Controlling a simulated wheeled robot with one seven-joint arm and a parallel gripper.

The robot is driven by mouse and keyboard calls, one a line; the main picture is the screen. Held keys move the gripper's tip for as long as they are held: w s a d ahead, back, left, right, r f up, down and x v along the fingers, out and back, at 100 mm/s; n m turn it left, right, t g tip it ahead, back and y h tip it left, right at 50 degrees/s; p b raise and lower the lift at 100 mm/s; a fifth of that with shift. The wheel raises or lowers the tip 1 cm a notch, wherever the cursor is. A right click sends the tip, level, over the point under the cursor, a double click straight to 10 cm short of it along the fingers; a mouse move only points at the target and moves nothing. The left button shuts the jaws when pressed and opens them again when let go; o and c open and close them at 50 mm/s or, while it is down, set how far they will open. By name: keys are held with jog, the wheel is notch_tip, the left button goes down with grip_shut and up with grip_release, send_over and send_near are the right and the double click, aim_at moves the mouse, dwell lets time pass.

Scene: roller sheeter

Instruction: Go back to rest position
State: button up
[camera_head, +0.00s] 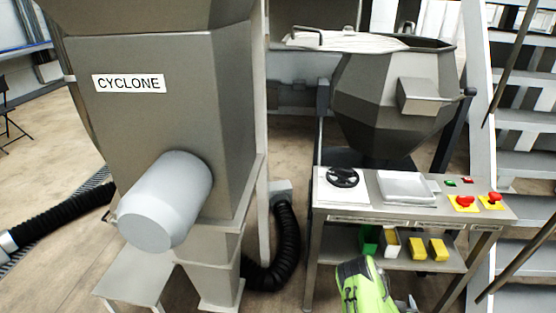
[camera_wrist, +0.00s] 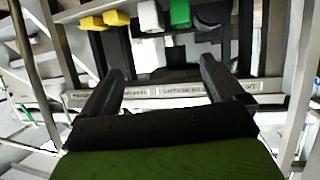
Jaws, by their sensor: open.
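My gripper (camera_wrist: 162,72) shows in the wrist view with its two black fingers spread wide apart. Nothing is held between them. Beyond the fingers is the labelled front edge of the steel control table (camera_wrist: 160,95), which appears upside down. In the head view my green arm (camera_head: 366,287) is low at the bottom, in front of the table (camera_head: 345,214). My fingers cannot be made out clearly there.
The table carries a black handwheel (camera_head: 342,177), a grey tray (camera_head: 405,187) and red emergency buttons (camera_head: 465,200). Its lower shelf holds yellow bins (camera_head: 438,249) and a green bin (camera_head: 369,240). The cyclone (camera_head: 160,100) stands left, a hopper (camera_head: 385,105) behind, stairs (camera_head: 525,163) right.

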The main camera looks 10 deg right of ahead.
jog(key=w+a+r+m+g+p, duration=0.15)
jog(key=w+r, duration=0.25)
jog(key=r, duration=0.5)
jog(key=w+a+r+m+g+p, duration=0.15)
jog(key=w+r, duration=0.25)
jog(key=r, duration=0.5)
jog(key=s+a+r+n+y+p, duration=0.1)
jog(key=s+a+r+y, duration=0.1)
jog(key=a+r, duration=0.9)
jog(key=s+a+r+n+g+y+p, duration=0.1)
jog(key=s+a+r+y, duration=0.1)
jog(key=s+a+r, duration=0.4)
jog(key=s+a+r+n+y+p, duration=0.1)
jog(key=s+a+r+n, duration=0.2)
jog(key=r, duration=0.5)
jog(key=s+a+r+n+g+p, duration=0.1)
jog(key=s+a+r, duration=0.1)
jog(key=s, duration=0.7)
jog(key=s+a+r+n+g+y, duration=0.1)
jog(key=s+a, duration=0.3)
jog(key=s, duration=0.5)
jog(key=shift+s+a+r+n+g+p, duration=0.2)
jog(key=shift+r+n+g+p, duration=0.15)
jog(key=shift+r, duration=0.3)
jog(key=shift+w, duration=0.1)
jog(key=shift+c, duration=0.4)
